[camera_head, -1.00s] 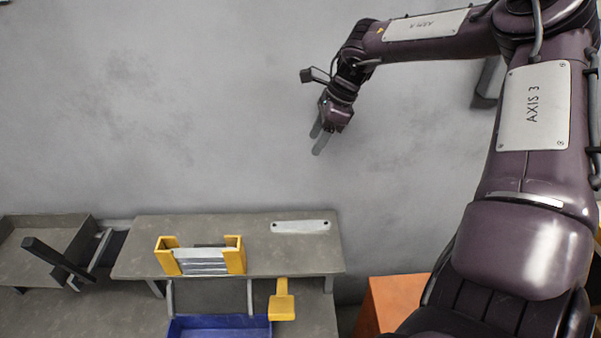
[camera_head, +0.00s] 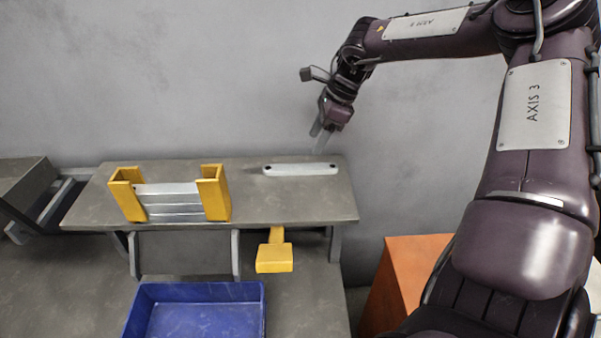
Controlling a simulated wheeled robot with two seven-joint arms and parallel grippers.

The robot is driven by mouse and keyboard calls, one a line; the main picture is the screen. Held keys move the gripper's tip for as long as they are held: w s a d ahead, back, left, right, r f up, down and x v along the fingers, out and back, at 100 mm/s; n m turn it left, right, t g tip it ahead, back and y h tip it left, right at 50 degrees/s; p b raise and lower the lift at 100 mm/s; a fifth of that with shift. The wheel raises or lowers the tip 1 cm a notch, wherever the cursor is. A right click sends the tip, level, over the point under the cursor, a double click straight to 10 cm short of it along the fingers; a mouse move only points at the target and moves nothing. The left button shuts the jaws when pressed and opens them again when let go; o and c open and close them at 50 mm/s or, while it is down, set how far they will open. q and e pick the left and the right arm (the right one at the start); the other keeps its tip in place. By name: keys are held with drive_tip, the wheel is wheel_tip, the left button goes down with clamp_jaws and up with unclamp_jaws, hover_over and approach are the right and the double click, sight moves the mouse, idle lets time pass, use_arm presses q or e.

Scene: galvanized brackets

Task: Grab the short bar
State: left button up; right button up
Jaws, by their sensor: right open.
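A flat pale metal bar (camera_head: 301,169) with a hole near each end lies on the raised grey shelf (camera_head: 250,205), towards its back right. Several similar metal bars are stacked across a yellow two-post holder (camera_head: 216,194) on the left of the shelf; their full lengths are partly hidden by the posts. My right gripper (camera_head: 321,142) is open and empty, pointing down. In the picture it shows just above the right end of the loose bar, apart from it. My left gripper is out of view.
A blue bin (camera_head: 200,292) stands below the shelf front. A yellow block-like piece (camera_head: 274,255) sticks out under the shelf edge. An orange box (camera_head: 408,275) stands at the right. A grey wall is behind. The shelf is clear between holder and bar.

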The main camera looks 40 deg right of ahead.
sight(301, 167)
drive_tip(key=shift+f, duration=0.95)
drive_tip(key=shift+x, duration=0.85)
drive_tip(key=x, duration=0.5)
drive_tip(key=shift+w+f, duration=0.25)
drive_tip(key=shift+w, duration=0.25)
drive_tip(key=shift+r, duration=0.1)
clamp_jaws()
